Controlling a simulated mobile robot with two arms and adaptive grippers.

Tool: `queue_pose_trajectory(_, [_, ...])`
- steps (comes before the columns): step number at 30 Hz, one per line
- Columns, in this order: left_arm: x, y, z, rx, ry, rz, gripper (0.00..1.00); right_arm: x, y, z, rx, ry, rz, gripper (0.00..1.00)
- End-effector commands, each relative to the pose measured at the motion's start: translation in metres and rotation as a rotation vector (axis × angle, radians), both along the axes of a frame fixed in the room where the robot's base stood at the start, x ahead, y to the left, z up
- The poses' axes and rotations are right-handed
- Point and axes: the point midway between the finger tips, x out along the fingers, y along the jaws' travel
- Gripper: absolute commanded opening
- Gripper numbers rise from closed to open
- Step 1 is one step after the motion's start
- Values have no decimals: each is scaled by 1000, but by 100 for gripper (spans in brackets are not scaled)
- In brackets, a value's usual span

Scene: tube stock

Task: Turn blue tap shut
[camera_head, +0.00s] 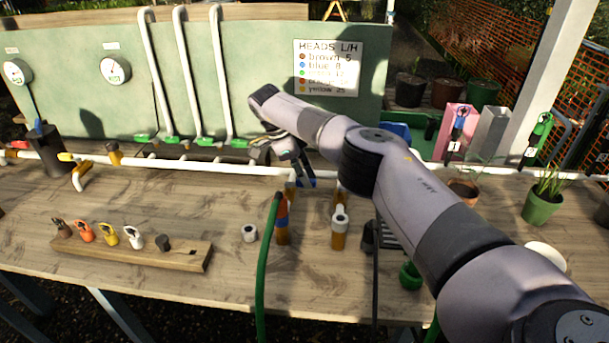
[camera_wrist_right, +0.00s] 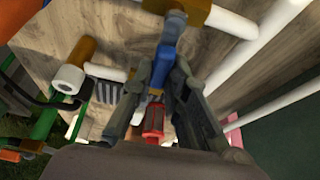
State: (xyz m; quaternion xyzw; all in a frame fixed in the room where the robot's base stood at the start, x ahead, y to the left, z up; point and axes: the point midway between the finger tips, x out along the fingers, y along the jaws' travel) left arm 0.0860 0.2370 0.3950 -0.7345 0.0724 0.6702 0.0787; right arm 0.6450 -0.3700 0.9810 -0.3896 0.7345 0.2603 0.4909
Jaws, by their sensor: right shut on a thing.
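The blue tap (camera_head: 305,183) sits on a brass fitting on the long white pipe, near the middle of the bench in the head view. My right gripper (camera_head: 292,168) reaches down over it from above and partly hides it. In the right wrist view the blue tap lever (camera_wrist_right: 166,50) lies between the fingertips of my right gripper (camera_wrist_right: 169,68), which is shut on it. The exact angle of the lever to the pipe is hard to tell. My left gripper is in neither view.
A wooden rack (camera_head: 130,252) holds several coloured parts at left. A yellow tap (camera_head: 68,157) is further along the pipe.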

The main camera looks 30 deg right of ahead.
Motion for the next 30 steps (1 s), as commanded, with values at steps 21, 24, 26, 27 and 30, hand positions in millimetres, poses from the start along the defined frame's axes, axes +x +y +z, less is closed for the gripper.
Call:
queue_pose_trajectory(21, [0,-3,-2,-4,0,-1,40,-3,2,0,0,-2,-89,0])
queue_pose_trajectory(24, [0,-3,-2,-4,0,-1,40,-3,2,0,0,-1,-88,19])
queue_pose_trajectory(26, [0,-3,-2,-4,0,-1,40,-3,3,0,1,-1,-87,23])
queue_pose_trajectory(27, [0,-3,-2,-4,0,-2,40,-3,2,0,0,0,-87,25])
queue_pose_trajectory(30, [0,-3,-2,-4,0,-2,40,-3,2,0,0,0,-87,32])
